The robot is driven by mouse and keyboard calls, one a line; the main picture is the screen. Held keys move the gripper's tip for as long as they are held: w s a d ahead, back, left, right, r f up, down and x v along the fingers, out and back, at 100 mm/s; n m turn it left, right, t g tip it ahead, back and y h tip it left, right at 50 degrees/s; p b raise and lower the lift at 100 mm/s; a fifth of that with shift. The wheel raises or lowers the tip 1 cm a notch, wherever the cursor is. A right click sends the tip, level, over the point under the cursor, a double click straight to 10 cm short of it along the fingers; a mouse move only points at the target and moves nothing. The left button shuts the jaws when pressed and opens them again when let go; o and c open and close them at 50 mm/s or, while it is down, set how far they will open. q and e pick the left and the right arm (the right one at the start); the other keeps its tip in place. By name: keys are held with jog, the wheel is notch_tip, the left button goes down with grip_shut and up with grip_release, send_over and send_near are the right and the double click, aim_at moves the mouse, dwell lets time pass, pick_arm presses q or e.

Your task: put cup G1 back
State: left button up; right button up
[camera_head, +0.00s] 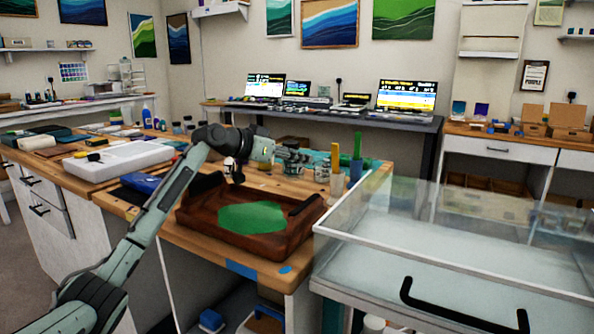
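My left arm reaches in from the left over the wooden bench. My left gripper (301,158) is at the bench's far side, beside a small group of cups; its fingers are small and partly blend with what is behind, so I cannot tell if they hold anything. A greyish cup (322,172) stands close to the right of the fingers. A pale cup with a yellow stick (337,184) and a cup with a green stick (355,172) stand further right. No label G1 is readable. My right gripper is not in view.
A dark wooden tray (190,216) with a green pool (252,217) lies in front of the gripper. A clear-walled case with a black handle (455,315) stands at the right. A white slab (118,160) and bottles crowd the bench's left.

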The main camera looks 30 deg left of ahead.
aim_at(297, 173)
pick_arm(q)
jog(key=shift+w+d+f, duration=0.2)
jog(key=shift+w+f, duration=0.1)
jog(key=shift+f, duration=0.05)
notch_tip(297, 173, down, 3)
jog(key=shift+f, duration=0.3)
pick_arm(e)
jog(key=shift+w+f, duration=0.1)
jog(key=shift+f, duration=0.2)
pick_arm(q)
jog(key=shift+f, duration=0.1)
jog(key=o, duration=1.2)
jog(key=shift+f, duration=0.1)
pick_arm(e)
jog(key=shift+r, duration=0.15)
